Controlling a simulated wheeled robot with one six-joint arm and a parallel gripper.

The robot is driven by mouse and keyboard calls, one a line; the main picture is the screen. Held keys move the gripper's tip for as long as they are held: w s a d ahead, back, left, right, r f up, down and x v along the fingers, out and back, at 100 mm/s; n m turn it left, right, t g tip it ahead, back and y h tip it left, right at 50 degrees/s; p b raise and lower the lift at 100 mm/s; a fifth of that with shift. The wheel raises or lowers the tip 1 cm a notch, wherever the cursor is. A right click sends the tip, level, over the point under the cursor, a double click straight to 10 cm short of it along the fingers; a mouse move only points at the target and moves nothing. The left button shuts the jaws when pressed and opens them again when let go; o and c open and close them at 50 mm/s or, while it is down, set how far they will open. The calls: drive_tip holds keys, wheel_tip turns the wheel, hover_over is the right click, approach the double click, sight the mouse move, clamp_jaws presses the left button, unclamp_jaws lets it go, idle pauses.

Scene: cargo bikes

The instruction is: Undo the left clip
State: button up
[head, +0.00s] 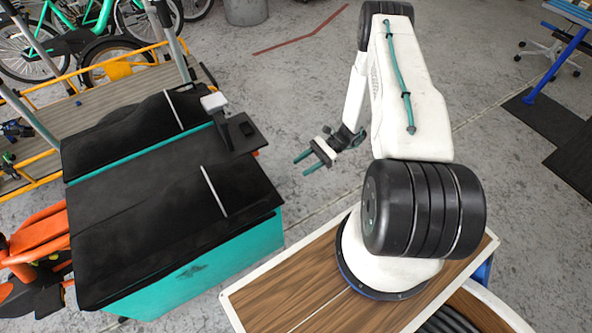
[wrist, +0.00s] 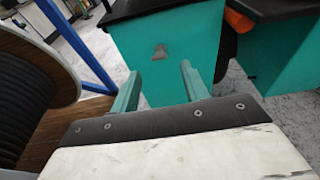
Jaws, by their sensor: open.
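The cargo bike's teal box (head: 200,262) stands left of my arm under a black cover (head: 140,215). Two thin pale strips lie on the cover, a far one (head: 174,110) and a near one (head: 214,191). I cannot make out a left clip for certain in either view. My gripper (head: 303,163) is open and empty, in the air to the right of the box and apart from it. In the wrist view, my gripper's teal fingers (wrist: 158,78) stand apart. The teal box wall (wrist: 165,75) with a small dark mark shows beyond them.
A black plate with a grey-white upright part (head: 240,132) sits at the cover's right edge. A yellow-railed platform (head: 110,75) and bicycles stand behind. An orange part (head: 38,235) is at the left. Grey floor between box and arm is clear.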

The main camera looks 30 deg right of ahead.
drive_tip(key=shift+d, duration=0.25)
drive_tip(key=shift+c, duration=0.3)
